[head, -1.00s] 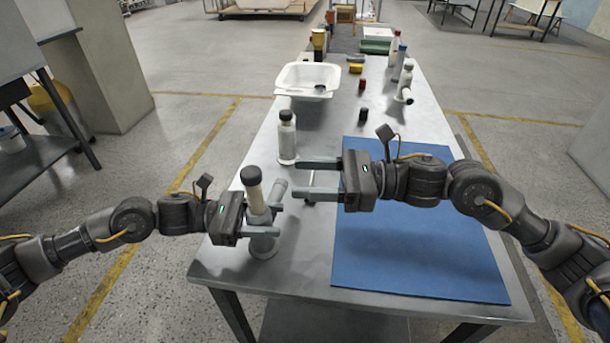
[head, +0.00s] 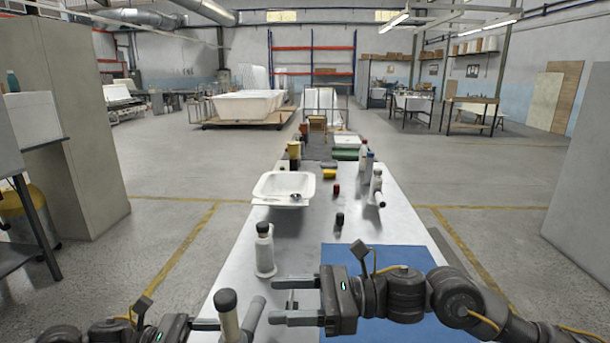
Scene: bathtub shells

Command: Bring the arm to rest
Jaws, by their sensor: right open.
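My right gripper (head: 275,301) is open, with its two fingers pointing left over the table (head: 392,205). Nothing shows held between the fingers. My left gripper (head: 238,325) is at the bottom edge, partly cut off. It is at a grey bottle with a dark cap (head: 228,312), beside a slanted light grey cylinder (head: 254,314). The picture does not show whether its fingers are closed on the bottle. A white bottle with a black cap (head: 265,252) stands upright on the table, beyond the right gripper's fingertips and apart from them.
A blue mat (head: 385,258) lies under my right arm. A white basin (head: 267,187) stands farther back, with a small dark jar (head: 339,220) to its right. Several bottles stand along the right edge. A grey cabinet (head: 70,130) is at the left, off the table.

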